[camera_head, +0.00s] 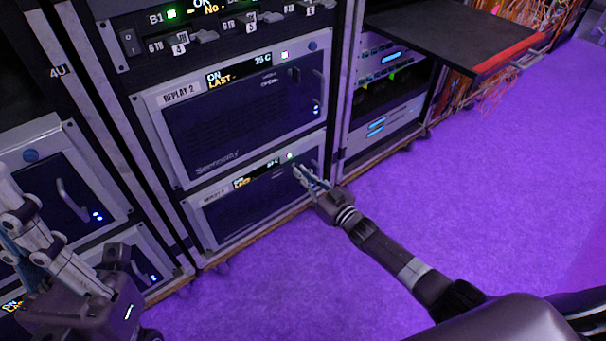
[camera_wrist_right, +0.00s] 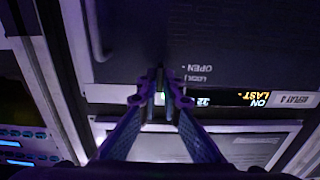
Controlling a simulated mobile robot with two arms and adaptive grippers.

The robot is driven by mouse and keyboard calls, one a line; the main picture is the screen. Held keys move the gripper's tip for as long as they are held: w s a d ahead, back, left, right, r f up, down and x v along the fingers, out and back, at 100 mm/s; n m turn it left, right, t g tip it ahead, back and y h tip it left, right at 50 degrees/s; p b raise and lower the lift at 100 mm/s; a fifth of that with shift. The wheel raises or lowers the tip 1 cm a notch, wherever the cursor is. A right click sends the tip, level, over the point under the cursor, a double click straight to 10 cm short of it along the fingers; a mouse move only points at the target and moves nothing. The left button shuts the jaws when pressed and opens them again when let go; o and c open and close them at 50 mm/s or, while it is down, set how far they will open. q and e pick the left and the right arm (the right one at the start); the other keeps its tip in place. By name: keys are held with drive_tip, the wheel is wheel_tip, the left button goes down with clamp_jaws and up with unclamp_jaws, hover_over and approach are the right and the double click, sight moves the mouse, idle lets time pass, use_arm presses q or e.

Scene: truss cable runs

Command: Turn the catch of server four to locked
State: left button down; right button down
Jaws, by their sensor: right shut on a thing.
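Server four is the lower dark unit with a grey frame (camera_head: 250,212) in the head view. Its label REPLAY 4 (camera_wrist_right: 293,100) shows upside down in the wrist view, beside the lit display (camera_wrist_right: 240,98). My right gripper (camera_head: 302,174) is at the upper right of its front. In the wrist view the right fingertips (camera_wrist_right: 160,98) are closed together on the catch, which they mostly hide. The OPEN and LOCK marks (camera_wrist_right: 195,73) are beside it; I cannot tell its exact angle. My left gripper (camera_head: 20,215) is at the left edge, partly cut off.
The REPLAY 2 server (camera_head: 240,118) is directly above, with its own catch and handle. A black shelf with a red edge (camera_head: 470,38) juts out at the upper right. The purple floor (camera_head: 470,190) is open on the right.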

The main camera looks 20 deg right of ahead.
drive_tip(key=c, duration=2.1)
unclamp_jaws()
drive_tip(key=shift+s, duration=0.1)
drive_tip(key=v, duration=1.1)
drive_tip(key=shift+s+d, duration=0.15)
drive_tip(key=shift+s, duration=0.25)
drive_tip(key=shift+r, duration=0.1)
